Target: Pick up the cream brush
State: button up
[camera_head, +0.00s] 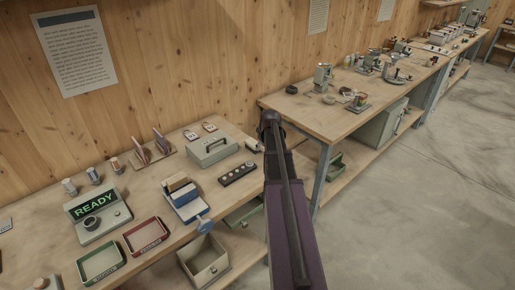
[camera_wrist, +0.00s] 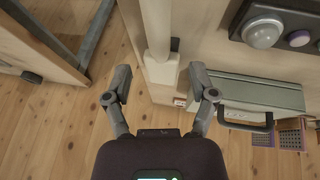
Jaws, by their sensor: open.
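The cream brush (camera_wrist: 157,30) shows in the wrist view as a long pale shape running down from the top edge to a wider pale block. A small dark part sits at its right side. In the head view a small cream piece (camera_head: 252,144) lies near the bench's right end, beside my arm, and appears to be the brush. My gripper (camera_wrist: 160,80) is open, with one finger on each side of the brush's wider end in the picture. I cannot tell the height between them. In the head view my arm hides the fingertips.
A grey-green box with a handle (camera_head: 210,149) stands close to the brush, and a dark strip with round knobs (camera_head: 238,174) lies in front of it. A blue-and-white holder (camera_head: 184,199) is farther left. A gap separates this bench from the second bench (camera_head: 330,122).

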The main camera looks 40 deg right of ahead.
aim_at(261, 148)
dwell(0.3)
jog(key=shift+w+b+x, duration=0.1)
jog(key=shift+b+x, duration=1.05)
jog(key=shift+x, duration=0.15)
jog(key=shift+w+b+x, duration=0.15)
jog(key=shift+b+x, duration=1)
jog(key=shift+x, duration=0.2)
jog(key=shift+s+r, duration=0.1)
grip_shut()
